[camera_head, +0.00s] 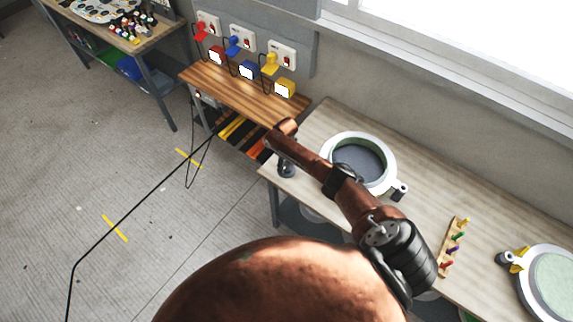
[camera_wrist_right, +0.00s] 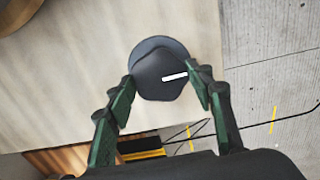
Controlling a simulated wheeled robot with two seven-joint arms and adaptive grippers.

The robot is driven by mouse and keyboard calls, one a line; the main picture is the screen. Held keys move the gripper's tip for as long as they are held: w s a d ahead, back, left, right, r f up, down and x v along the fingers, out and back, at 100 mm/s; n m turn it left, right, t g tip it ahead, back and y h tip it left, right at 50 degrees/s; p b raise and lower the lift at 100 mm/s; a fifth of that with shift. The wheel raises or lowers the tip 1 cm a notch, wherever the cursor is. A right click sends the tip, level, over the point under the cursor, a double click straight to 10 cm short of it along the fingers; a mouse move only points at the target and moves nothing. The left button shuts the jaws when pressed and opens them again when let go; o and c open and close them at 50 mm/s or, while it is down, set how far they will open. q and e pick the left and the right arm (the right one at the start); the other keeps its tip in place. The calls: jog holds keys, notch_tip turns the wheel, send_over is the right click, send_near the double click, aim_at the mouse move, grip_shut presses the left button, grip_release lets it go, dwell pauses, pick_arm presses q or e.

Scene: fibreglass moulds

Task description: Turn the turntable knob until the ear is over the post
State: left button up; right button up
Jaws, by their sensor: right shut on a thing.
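A round mould with a white rim (camera_head: 384,148) and a grey hollow centre sits on the light wooden bench. A white lug with a dark end (camera_head: 399,191) sticks out at its lower right; I cannot tell whether it is the ear or the post. A dark knob (camera_wrist_right: 158,80) with a white pointer line stands near the bench edge in the right wrist view. My right gripper (camera_wrist_right: 161,79) is shut on it, with a green finger at each side. My left gripper is out of view.
A second round mould (camera_head: 516,290) with a yellow piece lies at the right of the bench. A rack of coloured pegs (camera_head: 453,248) lies between. A wooden shelf (camera_head: 235,94) with coloured plugs and sockets stands left. A black cable (camera_head: 130,215) crosses the floor.

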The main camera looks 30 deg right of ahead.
aim_at(286, 166)
jog(key=o, duration=1.2)
jog(key=shift+c, duration=0.2)
notch_tip(286, 166, up, 12)
